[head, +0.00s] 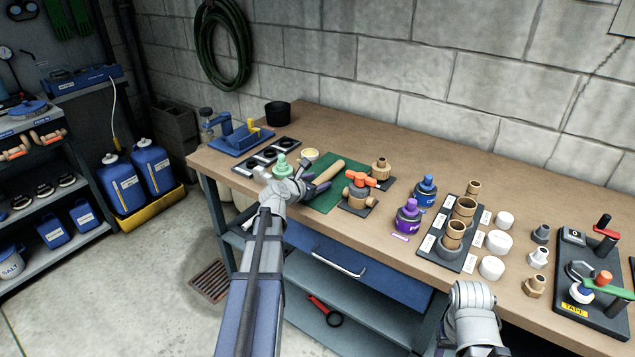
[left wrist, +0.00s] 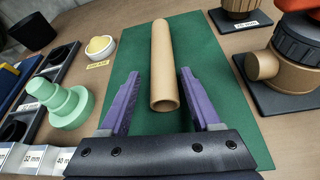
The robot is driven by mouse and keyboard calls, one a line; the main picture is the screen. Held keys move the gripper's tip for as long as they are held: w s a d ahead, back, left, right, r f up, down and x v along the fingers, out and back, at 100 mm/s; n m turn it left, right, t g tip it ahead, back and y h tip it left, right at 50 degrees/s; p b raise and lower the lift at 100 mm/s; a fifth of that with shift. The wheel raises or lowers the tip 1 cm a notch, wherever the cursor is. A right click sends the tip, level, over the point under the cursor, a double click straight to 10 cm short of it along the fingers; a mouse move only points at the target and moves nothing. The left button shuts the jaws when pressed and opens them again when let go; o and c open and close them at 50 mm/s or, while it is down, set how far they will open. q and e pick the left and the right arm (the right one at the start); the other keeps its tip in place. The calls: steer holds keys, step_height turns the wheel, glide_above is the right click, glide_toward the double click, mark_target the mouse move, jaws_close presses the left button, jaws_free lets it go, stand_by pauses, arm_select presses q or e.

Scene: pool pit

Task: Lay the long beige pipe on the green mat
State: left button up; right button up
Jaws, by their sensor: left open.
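The long beige pipe (head: 328,172) lies flat on the green mat (head: 326,203) on the workbench. In the left wrist view the pipe (left wrist: 164,60) runs away from me on the mat (left wrist: 210,75), its open round end facing me. My left gripper (head: 308,184) is open at the near end of the pipe. Its two purple fingers (left wrist: 160,74) stand on either side of the pipe, with a gap visible on both sides. In the head view part of my right arm shows at the bottom, but its gripper fingers do not.
A light green stepped cone (left wrist: 72,106) and a small bowl (left wrist: 101,47) stand left of the mat. A valve with an orange handle (head: 359,189) stands right of it. Purple (head: 407,216) and blue cans (head: 425,191) are further right. Bare bench lies behind the mat.

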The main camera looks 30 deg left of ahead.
arm_select(q)
steer(key=shift+d, duration=0.1)
steer(key=shift+r, duration=0.2)
steer(key=p+v, duration=0.4)
steer(key=v, duration=0.7)
steer(key=shift+s+p, duration=0.1)
steer(key=shift+p, duration=0.2)
steer(key=shift+s+r, duration=0.15)
steer(key=shift+s, duration=0.25)
